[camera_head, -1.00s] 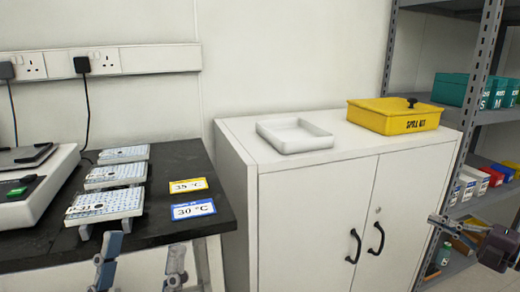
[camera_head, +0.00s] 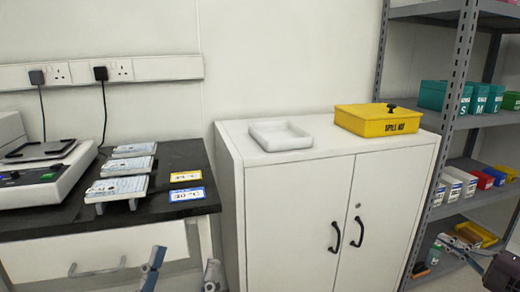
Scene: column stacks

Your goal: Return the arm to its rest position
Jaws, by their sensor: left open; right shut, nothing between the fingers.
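My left gripper (camera_head: 182,274) is at the bottom edge of the head view, in front of the black bench. Its two fingers stand well apart, open with nothing between them; the rest of it is below the picture. My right gripper (camera_head: 447,240) is at the lower right, in front of the shelf unit. Its fingers point left and are shut with nothing held. Part of the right arm is cut off by the picture's edge.
The black bench (camera_head: 60,223) holds several white plates and a device (camera_head: 45,180). A white cabinet (camera_head: 290,215) carries a white tray (camera_head: 281,136) and a yellow spill kit box (camera_head: 378,121). A grey shelf unit (camera_head: 460,60) with boxes stands at right.

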